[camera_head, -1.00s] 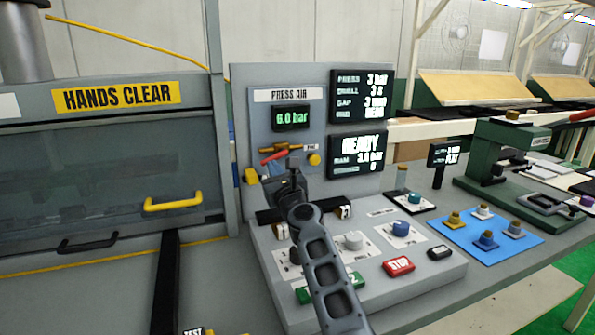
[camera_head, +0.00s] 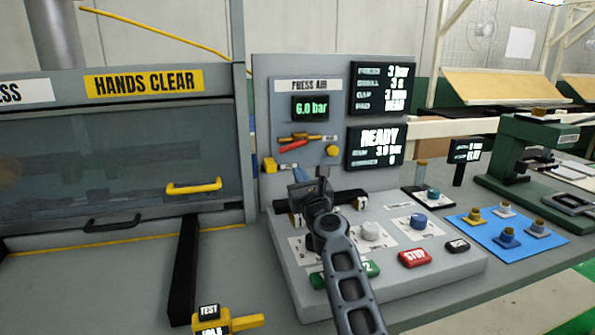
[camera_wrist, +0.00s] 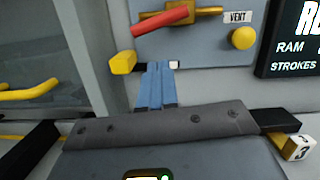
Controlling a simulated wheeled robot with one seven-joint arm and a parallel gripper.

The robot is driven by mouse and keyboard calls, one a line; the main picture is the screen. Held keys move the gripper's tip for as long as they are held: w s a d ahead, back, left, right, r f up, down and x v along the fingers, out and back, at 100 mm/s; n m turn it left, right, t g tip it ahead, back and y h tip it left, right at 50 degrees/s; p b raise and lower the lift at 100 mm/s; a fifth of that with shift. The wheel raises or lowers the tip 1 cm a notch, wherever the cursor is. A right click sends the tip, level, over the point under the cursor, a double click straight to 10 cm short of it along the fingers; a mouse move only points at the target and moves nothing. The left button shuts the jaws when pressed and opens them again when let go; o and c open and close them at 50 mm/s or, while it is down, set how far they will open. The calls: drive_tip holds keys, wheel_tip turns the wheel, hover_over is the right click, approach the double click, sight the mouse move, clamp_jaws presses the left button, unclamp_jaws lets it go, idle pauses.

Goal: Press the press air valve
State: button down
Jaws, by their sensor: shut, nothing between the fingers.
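The press air valve has a brass body (camera_head: 305,138) with a red lever (camera_head: 291,146), on the grey panel under the "PRESS AIR" label and a 6.0 bar readout (camera_head: 310,107). In the wrist view the red lever (camera_wrist: 160,20) tilts up to the right, with brass body (camera_wrist: 208,11) behind it. My gripper (camera_head: 302,176) is below the valve, apart from the lever. Its blue fingers (camera_wrist: 156,88) are shut together and empty, in front of the lower panel. They partly cover a small white label.
A yellow block (camera_head: 269,165) is left of the fingers, and a yellow knob (camera_head: 333,151) is right of the valve. Below lies a sloped console with dials and a red STOP button (camera_head: 414,258). The HANDS CLEAR guard (camera_head: 140,150) is at left.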

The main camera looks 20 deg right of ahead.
drive_tip(key=s+f+p, duration=0.1)
drive_tip(key=s+p, duration=0.1)
drive_tip(key=s, duration=0.6)
drive_tip(key=shift+s+d+f+p, duration=0.15)
drive_tip(key=shift+s+d+p, duration=0.05)
drive_tip(key=shift+s+p, duration=0.1)
